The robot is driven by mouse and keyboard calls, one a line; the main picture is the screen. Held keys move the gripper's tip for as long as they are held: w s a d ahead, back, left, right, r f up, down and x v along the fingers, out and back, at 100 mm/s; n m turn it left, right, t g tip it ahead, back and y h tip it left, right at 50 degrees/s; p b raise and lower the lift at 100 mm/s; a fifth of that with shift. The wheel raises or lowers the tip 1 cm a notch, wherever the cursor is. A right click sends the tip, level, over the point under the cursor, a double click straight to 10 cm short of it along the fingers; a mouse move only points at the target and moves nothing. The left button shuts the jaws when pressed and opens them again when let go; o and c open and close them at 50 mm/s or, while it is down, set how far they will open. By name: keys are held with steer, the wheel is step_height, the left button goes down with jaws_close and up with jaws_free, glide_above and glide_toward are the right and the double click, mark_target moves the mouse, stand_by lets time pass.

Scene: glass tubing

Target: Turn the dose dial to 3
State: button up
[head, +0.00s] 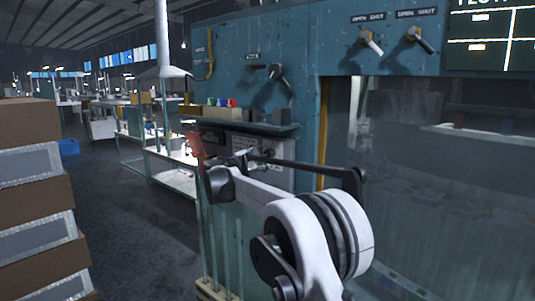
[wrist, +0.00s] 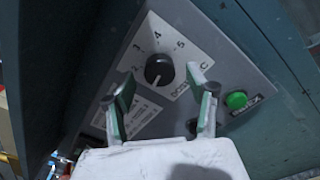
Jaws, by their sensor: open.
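The dose dial (wrist: 159,68) is a round black knob on a white scale plate (wrist: 184,72) in the wrist view. The numerals 2, 3, 4 and 5 show around its left and upper sides. A pale pointer mark seems to lie at the knob's lower edge, toward the lower left; its exact reading is unclear. My gripper (wrist: 161,76) is open, with one finger on each side of the knob and visible gaps between. Depth to the knob is hard to judge. In the head view my arm hides most of the dial's area.
A green button (wrist: 236,100) sits right of the dial, and a printed label (wrist: 140,112) lies below it. In the head view, a shelf (head: 240,124) with small coloured items is above my wrist. Valve levers (head: 371,42) are higher on the blue wall; boxes (head: 40,210) stand left.

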steer(key=shift+x, duration=1.3)
steer(key=shift+c, duration=0.3)
steer(key=c, duration=1.1)
